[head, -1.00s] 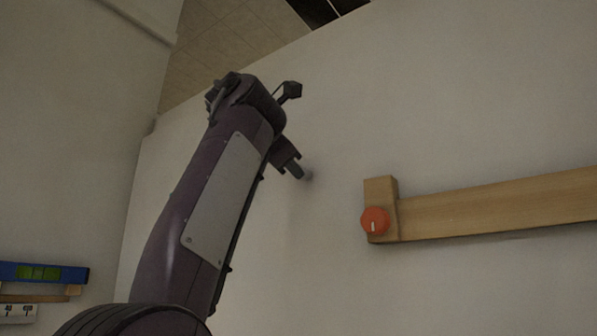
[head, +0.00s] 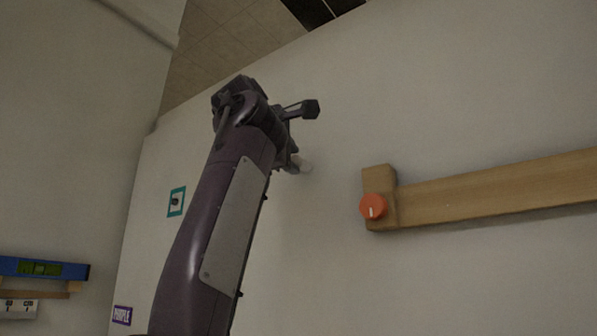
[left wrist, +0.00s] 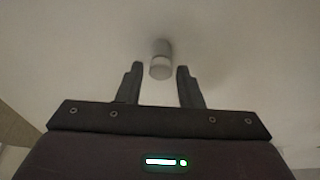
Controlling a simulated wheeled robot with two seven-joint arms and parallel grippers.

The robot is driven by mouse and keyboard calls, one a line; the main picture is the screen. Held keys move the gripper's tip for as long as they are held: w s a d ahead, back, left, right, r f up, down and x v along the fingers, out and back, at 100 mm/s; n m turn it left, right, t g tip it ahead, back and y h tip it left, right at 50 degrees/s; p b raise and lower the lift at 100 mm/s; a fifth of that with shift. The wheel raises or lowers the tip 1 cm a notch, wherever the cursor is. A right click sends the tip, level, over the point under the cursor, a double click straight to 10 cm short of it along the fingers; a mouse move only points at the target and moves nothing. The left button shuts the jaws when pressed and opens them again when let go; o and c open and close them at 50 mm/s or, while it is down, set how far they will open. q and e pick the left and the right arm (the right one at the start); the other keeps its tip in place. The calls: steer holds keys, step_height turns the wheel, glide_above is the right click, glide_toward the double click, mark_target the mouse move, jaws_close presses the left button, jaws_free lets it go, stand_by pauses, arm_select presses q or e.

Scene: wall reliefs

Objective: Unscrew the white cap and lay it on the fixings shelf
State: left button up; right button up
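The white cap (left wrist: 160,70) shows in the left wrist view as a short pale cylinder standing out from the wall, between and just beyond the two fingertips. My left gripper (left wrist: 158,84) is open, with clear gaps between each finger and the cap. In the head view the cap (head: 305,166) is a small pale shape beside my left gripper (head: 293,161), whose fingers are partly hidden by its own arm. My right gripper is not in view. I cannot tell which shelf is the fixings shelf.
A wooden rail (head: 490,187) with an orange knob (head: 373,206) is on the wall to the right. A teal-framed square (head: 176,201) and a purple sign (head: 122,315) are left of my arm. A blue level (head: 42,268) lies on a small wooden shelf (head: 40,290) at far left.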

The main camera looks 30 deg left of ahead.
arm_select(q)
steer(key=m+t, duration=0.1)
steer(key=m, duration=0.3)
steer(key=m+t+h+b, duration=0.1)
steer(key=m, duration=0.4)
steer(key=m+t+h+b, duration=0.1)
steer(key=m, duration=0.4)
steer(key=shift+a+f, duration=0.2)
steer(key=shift+a, duration=0.05)
steer(key=shift+d, duration=0.1)
jaws_close()
steer(key=n+p, duration=0.1)
steer(key=n, duration=0.1)
steer(key=n+g+y, duration=0.1)
steer(key=n, duration=0.1)
steer(key=shift+d+r+n+p, duration=0.1)
steer(key=shift+r+n+p, duration=0.1)
steer(key=shift+n+p, duration=0.15)
steer(key=shift+n, duration=0.45)
steer(key=shift+f, duration=0.2)
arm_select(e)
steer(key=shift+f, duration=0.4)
arm_select(q)
steer(key=shift+r+n, duration=0.1)
steer(key=shift+n, duration=0.2)
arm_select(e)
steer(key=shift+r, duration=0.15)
